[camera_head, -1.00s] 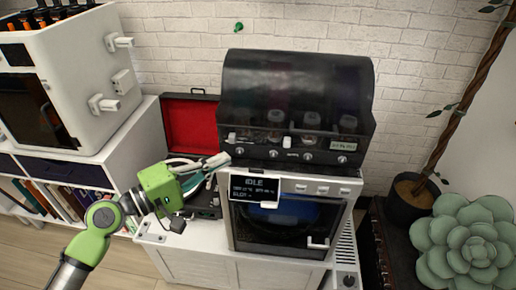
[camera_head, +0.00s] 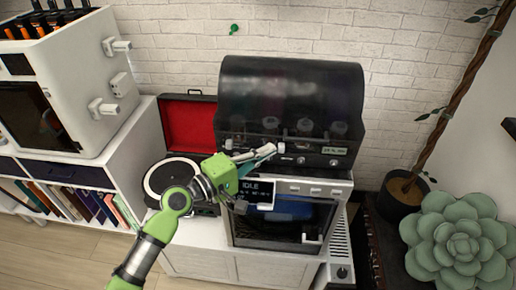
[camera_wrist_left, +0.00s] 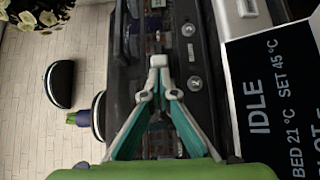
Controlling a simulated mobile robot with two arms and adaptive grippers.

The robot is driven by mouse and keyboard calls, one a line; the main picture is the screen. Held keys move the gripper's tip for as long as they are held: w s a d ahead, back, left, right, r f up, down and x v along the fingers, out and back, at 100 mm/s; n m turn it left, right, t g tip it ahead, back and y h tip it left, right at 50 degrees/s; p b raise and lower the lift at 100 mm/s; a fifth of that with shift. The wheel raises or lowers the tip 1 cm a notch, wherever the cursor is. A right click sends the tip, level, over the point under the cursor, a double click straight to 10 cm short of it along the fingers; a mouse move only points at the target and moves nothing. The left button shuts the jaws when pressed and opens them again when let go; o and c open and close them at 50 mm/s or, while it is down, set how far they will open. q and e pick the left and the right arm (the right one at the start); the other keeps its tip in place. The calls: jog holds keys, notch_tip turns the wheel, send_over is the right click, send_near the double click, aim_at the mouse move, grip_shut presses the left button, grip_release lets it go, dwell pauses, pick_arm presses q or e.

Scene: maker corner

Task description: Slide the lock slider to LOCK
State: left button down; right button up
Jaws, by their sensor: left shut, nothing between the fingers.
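The black box with a smoky lid (camera_head: 290,100) stands on the white machine, with a row of round knobs along its front. What looks like the small white lock slider (camera_head: 281,147) is on that front, just above the knobs. My left gripper (camera_head: 271,151) is shut and empty, its tips at the box front beside this white piece. In the wrist view the closed fingertips (camera_wrist_left: 158,75) meet just left of two silver knobs (camera_wrist_left: 195,83). I cannot tell whether they touch the slider, and its lettering is not readable. My right gripper is not in view.
The white machine's display (camera_head: 258,192) reads IDLE, just below my gripper. A turntable with a red-lined lid (camera_head: 186,125) is at the left. A white printer (camera_head: 70,70) stands on shelves further left. A potted plant (camera_head: 400,195) and a large succulent (camera_head: 458,240) are at the right.

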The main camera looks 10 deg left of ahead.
aim_at(282, 150)
pick_arm(q)
jog(key=shift+d+p, duration=0.45)
jog(key=shift+d, duration=1.1)
jog(key=shift+a, duration=0.1)
